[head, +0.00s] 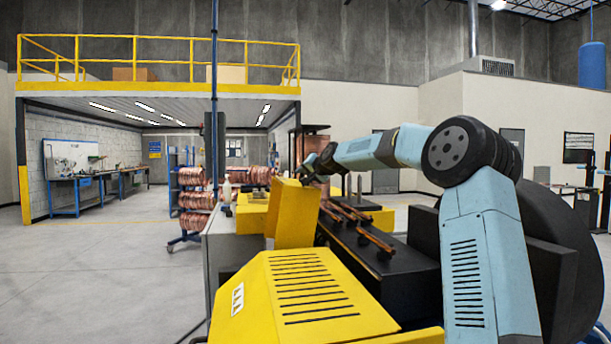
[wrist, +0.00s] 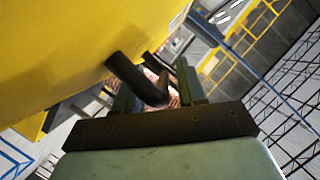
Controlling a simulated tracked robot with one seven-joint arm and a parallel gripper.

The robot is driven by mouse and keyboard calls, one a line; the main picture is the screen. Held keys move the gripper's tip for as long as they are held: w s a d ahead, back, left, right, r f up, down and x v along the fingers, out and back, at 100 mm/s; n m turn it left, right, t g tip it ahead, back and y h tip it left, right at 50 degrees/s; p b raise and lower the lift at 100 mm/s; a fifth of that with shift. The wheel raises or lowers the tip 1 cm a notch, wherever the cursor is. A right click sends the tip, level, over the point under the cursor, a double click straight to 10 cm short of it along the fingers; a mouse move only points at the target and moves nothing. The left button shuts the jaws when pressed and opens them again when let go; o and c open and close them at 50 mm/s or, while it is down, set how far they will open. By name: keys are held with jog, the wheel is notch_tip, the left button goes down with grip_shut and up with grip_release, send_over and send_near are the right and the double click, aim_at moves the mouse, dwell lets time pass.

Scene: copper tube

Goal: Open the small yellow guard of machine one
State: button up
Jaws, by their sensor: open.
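The small yellow guard (head: 292,212) of the machine stands up as a yellow box-like panel near the centre of the head view. In the wrist view its yellow face (wrist: 75,45) fills the upper left. A black bar handle (wrist: 132,76) sticks out from that face. My gripper (head: 311,170) is at the upper right edge of the guard, and its fingertips are partly hidden there. In the wrist view my gripper (wrist: 155,84) is open, with the handle between or just in front of its two fingers. I cannot tell if a finger touches it.
A large yellow slotted cover (head: 305,292) lies in front of the guard. Copper tubes (head: 362,228) rest on the black machine bed to the right. A rack of copper coils (head: 197,202) stands behind at left. The floor at left is clear.

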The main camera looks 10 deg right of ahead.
grip_shut()
dwell(0.3)
dwell(0.3)
